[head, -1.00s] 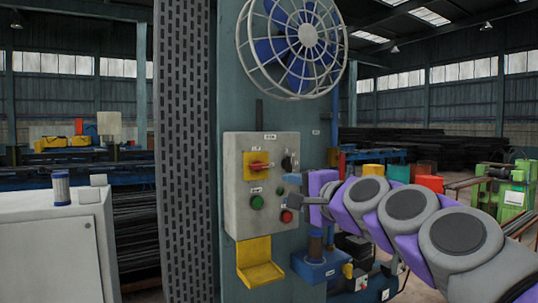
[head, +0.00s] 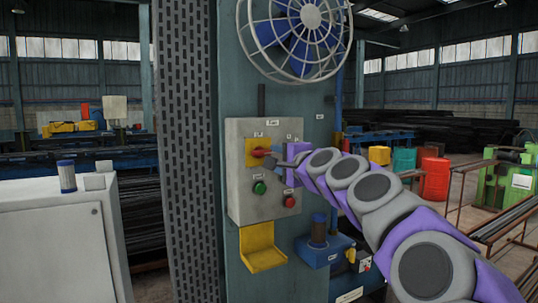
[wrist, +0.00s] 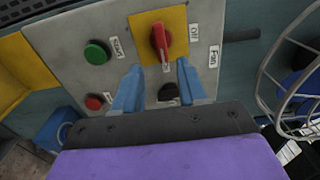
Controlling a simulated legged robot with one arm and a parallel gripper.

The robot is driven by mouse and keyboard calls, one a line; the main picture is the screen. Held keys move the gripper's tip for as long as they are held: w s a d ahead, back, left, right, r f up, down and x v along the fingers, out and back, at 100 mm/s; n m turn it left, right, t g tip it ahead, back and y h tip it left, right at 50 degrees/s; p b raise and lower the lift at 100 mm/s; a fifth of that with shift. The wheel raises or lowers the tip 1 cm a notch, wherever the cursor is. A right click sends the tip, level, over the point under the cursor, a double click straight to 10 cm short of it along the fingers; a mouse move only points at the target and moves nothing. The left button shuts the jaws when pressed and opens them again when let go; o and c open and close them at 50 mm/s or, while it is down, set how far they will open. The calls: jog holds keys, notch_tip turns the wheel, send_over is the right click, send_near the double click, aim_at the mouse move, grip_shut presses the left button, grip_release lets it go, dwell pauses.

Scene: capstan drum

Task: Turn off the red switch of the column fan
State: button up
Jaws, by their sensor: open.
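The red switch (head: 260,152) is a rotary handle on a yellow plate (head: 251,160) on the grey control box (head: 240,208) of the column. In the wrist view the red switch (wrist: 160,40) shows just beyond my fingertips, with an "Off" label (wrist: 193,36) and a "Fan" label beside the plate. My gripper (wrist: 158,66) is open, its two blue fingers apart and pointing at the switch. No contact with the switch is visible. In the head view my gripper (head: 277,163) is right of the switch and partly hidden by my wrist.
A green button (wrist: 97,52) and a red button (wrist: 95,102) sit on the same box. A black knob (wrist: 168,93) shows between my fingers. The caged fan (head: 298,35) is above the box. A yellow tray (head: 262,250) juts out below it.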

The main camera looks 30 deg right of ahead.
aim_at(263, 154)
jog(key=w, duration=0.1)
jog(key=w+a, duration=0.1)
jog(key=w, duration=0.2)
jog(key=shift+w+a, duration=0.1)
jog(key=shift+a, duration=0.3)
jog(key=shift+w+a+r, duration=0.15)
jog(key=shift+w+a, duration=0.2)
jog(key=shift+d, duration=1)
jog(key=shift+c, duration=1.6)
jog(key=shift+a, duration=0.45)
grip_shut()
